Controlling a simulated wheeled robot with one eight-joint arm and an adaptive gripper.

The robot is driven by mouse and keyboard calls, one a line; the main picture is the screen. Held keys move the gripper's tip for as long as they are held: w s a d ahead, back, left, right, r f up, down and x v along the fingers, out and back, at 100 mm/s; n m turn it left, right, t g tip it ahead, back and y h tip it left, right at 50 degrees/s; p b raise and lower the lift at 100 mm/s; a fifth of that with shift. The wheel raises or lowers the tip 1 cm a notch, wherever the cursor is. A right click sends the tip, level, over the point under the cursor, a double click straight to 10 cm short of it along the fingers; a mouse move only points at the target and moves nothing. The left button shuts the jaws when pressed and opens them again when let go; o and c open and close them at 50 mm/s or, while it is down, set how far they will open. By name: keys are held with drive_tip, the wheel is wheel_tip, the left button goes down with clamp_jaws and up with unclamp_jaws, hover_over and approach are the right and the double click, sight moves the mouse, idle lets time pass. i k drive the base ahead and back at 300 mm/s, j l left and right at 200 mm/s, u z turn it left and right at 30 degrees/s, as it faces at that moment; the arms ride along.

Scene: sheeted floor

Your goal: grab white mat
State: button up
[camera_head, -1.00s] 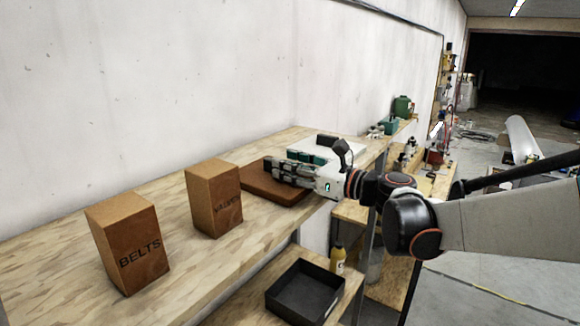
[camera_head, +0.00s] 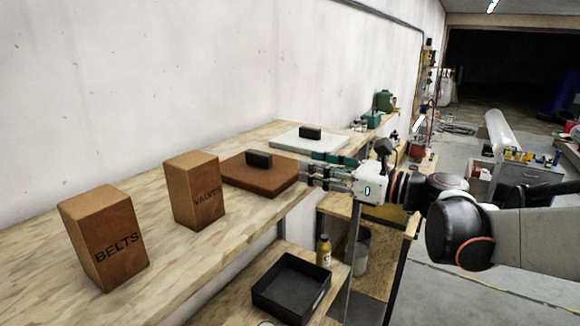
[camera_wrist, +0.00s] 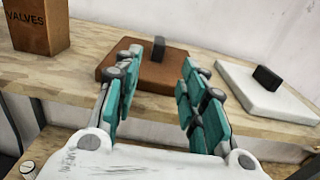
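The white mat (camera_head: 290,139) lies flat on the wooden shelf, at the far end beyond the brown mat, with a black block (camera_head: 310,133) on it. In the wrist view the white mat (camera_wrist: 254,98) is at the right, outside my fingers. My gripper (camera_head: 306,172) is at the shelf's front edge, beside the brown mat's right side. In the wrist view its teal-padded fingers (camera_wrist: 160,68) are spread apart with nothing between them, pointing toward the brown mat. The white mat is not touched by my gripper.
The brown mat (camera_head: 240,182) with a black block (camera_head: 259,159) lies nearer than the white mat. Two brown boxes, BELTS (camera_head: 105,238) and VALVES (camera_head: 193,190), stand on the shelf at left. A black tray (camera_head: 291,287) and yellow bottle (camera_head: 323,250) sit on a lower shelf.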

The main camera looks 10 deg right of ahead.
sight(303, 140)
drive_tip(key=i+l, duration=0.65)
drive_tip(key=l, duration=0.15)
